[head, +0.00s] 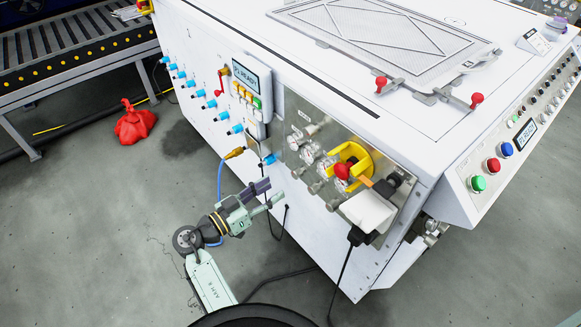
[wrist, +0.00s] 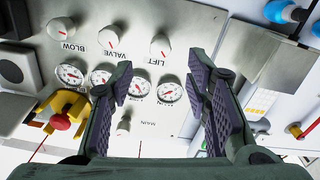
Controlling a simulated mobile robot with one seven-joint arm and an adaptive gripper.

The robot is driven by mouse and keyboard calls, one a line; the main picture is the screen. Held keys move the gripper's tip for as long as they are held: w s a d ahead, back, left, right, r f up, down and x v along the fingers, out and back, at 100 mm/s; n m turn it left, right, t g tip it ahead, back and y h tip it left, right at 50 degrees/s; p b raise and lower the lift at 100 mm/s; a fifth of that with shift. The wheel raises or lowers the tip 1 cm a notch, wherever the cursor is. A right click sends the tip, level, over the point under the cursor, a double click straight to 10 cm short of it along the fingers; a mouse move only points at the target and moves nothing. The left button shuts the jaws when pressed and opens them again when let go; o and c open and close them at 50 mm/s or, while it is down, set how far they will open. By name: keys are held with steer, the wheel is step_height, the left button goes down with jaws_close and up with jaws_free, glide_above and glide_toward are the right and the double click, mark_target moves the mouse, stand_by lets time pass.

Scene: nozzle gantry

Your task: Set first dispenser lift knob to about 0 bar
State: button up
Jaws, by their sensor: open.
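The lift knob (wrist: 160,45) is a round white knob with a red pointer line, above the upside-down word LIFT in the wrist view. Similar knobs marked VALVE (wrist: 108,38) and BLOW (wrist: 62,28) stand to its left. My gripper (wrist: 158,80) is open and empty; its dark padded fingers frame the lift knob and a gauge (wrist: 169,91), apart from the knob. In the head view my gripper (head: 271,191) is in front of the machine, left of the metal control panel (head: 330,203). The knob is too small to single out there. The gauge readings are too small to read.
A red mushroom button (wrist: 61,122) on a yellow guard (wrist: 65,103) sits at the left in the wrist view. A lower knob marked MAIN (wrist: 124,126) is below the gauges. Blue fittings (head: 211,104) project from the machine's side. Cables hang near my gripper.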

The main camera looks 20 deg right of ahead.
mark_target(294, 175)
steer(key=p+x, duration=0.2)
steer(key=x, duration=0.7)
steer(key=shift+d, duration=0.15)
jaws_close()
